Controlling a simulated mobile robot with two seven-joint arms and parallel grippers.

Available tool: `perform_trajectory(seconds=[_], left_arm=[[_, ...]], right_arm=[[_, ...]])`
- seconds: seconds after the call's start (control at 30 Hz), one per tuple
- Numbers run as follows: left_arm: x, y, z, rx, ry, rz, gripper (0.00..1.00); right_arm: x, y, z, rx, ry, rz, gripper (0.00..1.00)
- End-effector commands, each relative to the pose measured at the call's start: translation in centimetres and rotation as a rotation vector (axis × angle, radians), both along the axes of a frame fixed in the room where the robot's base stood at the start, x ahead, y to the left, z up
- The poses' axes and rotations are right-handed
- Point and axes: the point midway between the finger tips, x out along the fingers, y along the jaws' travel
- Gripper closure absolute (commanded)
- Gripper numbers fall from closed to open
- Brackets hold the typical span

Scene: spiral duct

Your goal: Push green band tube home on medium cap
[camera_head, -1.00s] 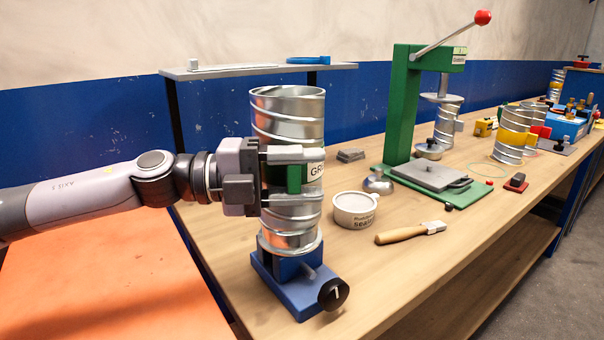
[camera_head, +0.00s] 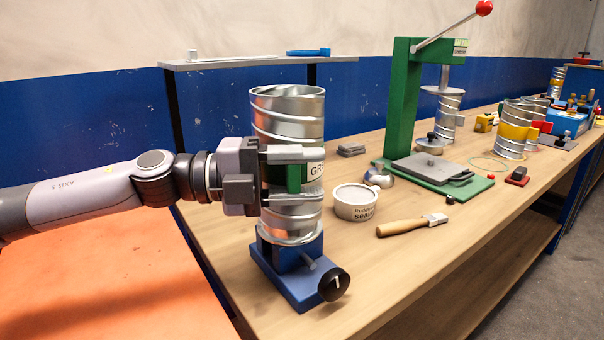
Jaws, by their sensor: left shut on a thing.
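My left gripper (camera_head: 300,172) comes in from the left and is shut around the tube at the band. At the tube's lower end a rimmed silver section (camera_head: 290,232) sits on the fixture. I cannot tell how much of it is the medium cap, or whether a gap remains. My right gripper is not in view.
A white tub of sealant (camera_head: 355,204) and a wooden-handled brush (camera_head: 412,225) lie right of the fixture. A green press (camera_head: 402,110) stands behind. Another duct with a yellow band (camera_head: 512,132) stands farther right. An orange surface (camera_head: 100,285) lies below my arm.

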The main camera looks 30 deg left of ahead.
Motion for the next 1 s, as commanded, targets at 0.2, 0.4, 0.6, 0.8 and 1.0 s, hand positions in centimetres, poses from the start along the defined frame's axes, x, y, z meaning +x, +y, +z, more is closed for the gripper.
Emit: perform_trajectory(seconds=[0.2, 0.4, 0.6, 0.8, 1.0], left_arm=[[0.0, 0.0, -0.7, 0.0, 0.002, 0.0, 0.95], [0.0, 0.0, -1.3, 0.0, 0.002, -0.001, 0.95], [0.0, 0.0, -1.8, -0.001, 0.003, -0.001, 0.95], [0.0, 0.0, -2.3, -0.001, 0.003, -0.001, 0.95], [0.0, 0.0, -2.2, 0.0, 0.002, -0.001, 0.21]], right_arm=[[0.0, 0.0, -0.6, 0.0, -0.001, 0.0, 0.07], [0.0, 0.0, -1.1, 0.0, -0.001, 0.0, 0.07], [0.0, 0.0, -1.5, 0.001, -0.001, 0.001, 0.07], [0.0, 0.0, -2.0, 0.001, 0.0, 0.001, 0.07], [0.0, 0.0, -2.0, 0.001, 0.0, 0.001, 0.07]])
